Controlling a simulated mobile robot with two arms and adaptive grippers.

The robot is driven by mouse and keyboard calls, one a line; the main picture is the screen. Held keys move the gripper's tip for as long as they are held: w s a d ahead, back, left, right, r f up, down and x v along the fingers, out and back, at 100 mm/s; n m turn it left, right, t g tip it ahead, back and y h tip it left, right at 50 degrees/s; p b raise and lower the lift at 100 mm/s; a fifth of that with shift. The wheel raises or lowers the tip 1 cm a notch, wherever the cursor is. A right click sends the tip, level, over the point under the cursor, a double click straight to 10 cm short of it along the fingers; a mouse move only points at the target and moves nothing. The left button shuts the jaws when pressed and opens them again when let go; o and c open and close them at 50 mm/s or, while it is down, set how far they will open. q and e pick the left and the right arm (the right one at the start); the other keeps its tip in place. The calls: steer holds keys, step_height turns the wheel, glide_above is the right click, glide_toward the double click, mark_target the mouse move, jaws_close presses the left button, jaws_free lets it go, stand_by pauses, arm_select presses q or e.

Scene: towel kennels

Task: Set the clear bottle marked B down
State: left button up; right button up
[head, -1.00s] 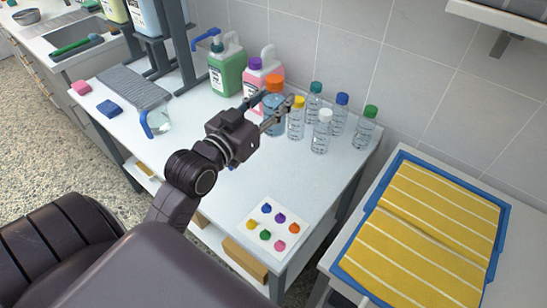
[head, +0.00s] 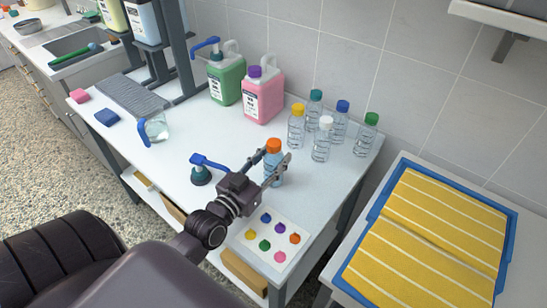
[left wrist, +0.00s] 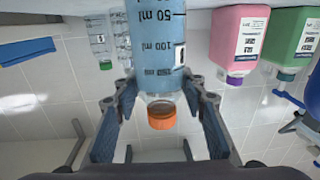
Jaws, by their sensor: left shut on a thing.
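My left gripper (head: 275,156) is shut on a bottle with an orange cap and blue liquid (head: 273,177). The bottle is upright near the front of the white table (head: 225,145), just behind a card of coloured dots (head: 252,238). I cannot tell whether its base touches the table. In the left wrist view the bottle (left wrist: 153,45) shows ml marks between the fingers (left wrist: 155,92); no letter B is readable. Clear bottles with yellow (head: 296,130), teal (head: 314,106), white (head: 321,148), blue (head: 339,127) and green (head: 366,140) caps stand at the back right; their marks are too small to read.
Green (head: 226,80) and pink (head: 262,98) jugs stand at the back. A blue tray (head: 373,212) with yellow striped towels is at right. The table's middle is largely clear.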

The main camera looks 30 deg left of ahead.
arm_select(q)
steer(key=o, duration=1.4)
steer(key=shift+o, duration=0.4)
steer(key=s+b, duration=0.1)
steer(key=s, duration=0.9)
steer(key=shift+s+r, duration=0.1)
steer(key=shift+s, duration=0.9)
